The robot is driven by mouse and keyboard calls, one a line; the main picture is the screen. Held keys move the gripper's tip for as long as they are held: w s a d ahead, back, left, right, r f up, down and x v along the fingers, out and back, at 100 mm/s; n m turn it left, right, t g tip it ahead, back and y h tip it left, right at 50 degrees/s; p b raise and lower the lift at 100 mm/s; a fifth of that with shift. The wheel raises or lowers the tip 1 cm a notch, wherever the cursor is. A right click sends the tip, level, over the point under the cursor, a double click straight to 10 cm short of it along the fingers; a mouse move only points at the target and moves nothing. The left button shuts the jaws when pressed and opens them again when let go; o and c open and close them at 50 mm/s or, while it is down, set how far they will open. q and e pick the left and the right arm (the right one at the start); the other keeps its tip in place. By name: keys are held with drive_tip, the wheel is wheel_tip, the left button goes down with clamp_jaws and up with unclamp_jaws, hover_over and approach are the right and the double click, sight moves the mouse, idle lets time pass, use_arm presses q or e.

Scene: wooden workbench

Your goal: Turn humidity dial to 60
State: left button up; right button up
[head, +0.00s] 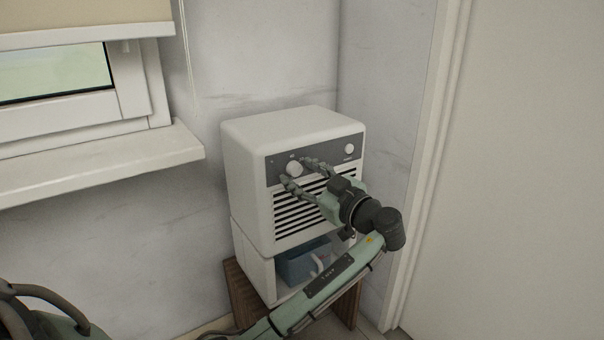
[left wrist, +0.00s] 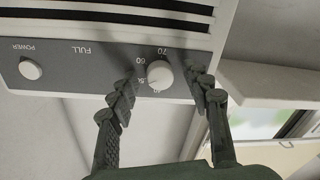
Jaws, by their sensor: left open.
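The humidity dial (head: 294,168) is a round white knob on the dark front panel of a white dehumidifier (head: 240,150). In the left wrist view the panel appears upside down, with the dial (left wrist: 160,74) beside printed numbers that include 60 and 70. The dial's exact setting is too small to read. My left gripper (head: 297,172) is open in front of the panel, its two fingers on either side of the dial. In the left wrist view a gap shows between the dial and each finger of the gripper (left wrist: 164,92). My right gripper is not in view.
A smaller power knob (head: 349,149) sits at the panel's right. Vent slats lie below the panel, and a blue tank (head: 300,264) sits in the lower opening. The unit stands on a wooden stand (head: 238,296) near a wall corner. A window sill (head: 100,165) juts out at left.

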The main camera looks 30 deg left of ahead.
use_arm(q)
drive_tip(key=shift+c, duration=0.6)
clamp_jaws()
